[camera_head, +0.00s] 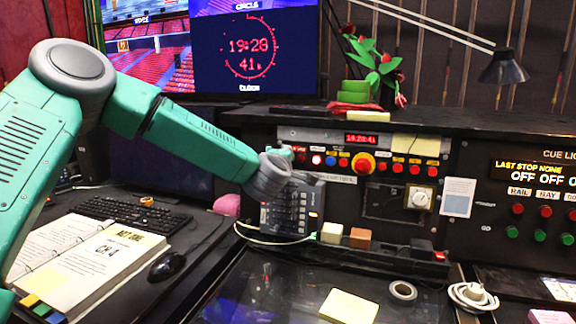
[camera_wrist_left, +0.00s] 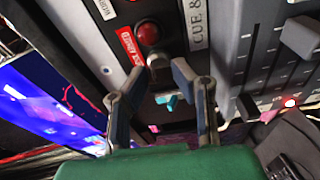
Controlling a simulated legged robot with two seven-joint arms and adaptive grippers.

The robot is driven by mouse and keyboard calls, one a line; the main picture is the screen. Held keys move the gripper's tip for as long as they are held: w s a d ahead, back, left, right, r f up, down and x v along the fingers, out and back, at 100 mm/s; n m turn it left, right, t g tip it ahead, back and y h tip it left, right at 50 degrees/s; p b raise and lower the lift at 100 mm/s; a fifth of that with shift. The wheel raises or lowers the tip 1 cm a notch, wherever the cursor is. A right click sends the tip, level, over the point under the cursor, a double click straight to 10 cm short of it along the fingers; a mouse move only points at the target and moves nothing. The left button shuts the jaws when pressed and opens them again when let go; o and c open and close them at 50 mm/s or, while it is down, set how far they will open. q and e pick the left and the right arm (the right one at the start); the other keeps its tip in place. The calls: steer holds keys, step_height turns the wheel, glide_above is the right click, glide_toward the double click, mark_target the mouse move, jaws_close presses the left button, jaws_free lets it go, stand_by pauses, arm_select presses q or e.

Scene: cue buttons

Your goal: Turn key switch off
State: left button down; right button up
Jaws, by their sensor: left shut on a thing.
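My left arm reaches from the left to the control panel in the head view, its gripper (camera_head: 285,153) up against the panel's left end. In the left wrist view my left gripper (camera_wrist_left: 150,82) has its two dark fingers on either side of a small silver part (camera_wrist_left: 158,61), which looks like the key switch, just under a red button (camera_wrist_left: 148,33). The gripper is shut on it. The key's angle cannot be made out. In the head view the key switch is hidden by the gripper and wrist. My right gripper is not in view.
A row of coloured buttons (camera_head: 330,161) and a large red knob (camera_head: 363,163) run right of the gripper. A phone-like keypad unit (camera_head: 291,207) stands below the wrist. A keyboard (camera_head: 128,214), mouse (camera_head: 166,266) and open binder (camera_head: 95,262) lie at left. A lamp (camera_head: 503,67) overhangs the right.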

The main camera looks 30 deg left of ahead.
arm_select(q)
steer(key=shift+s+a+f+n, duration=0.1)
steer(key=shift+f+n, duration=0.2)
steer(key=shift+n, duration=0.2)
steer(key=c, duration=1.4)
jaws_free()
steer(key=shift+o, duration=0.2)
steer(key=shift+a+r, duration=0.1)
steer(key=shift+a, duration=0.05)
steer(key=shift+s, duration=0.1)
steer(key=v, duration=1.1)
steer(key=shift+s, duration=0.3)
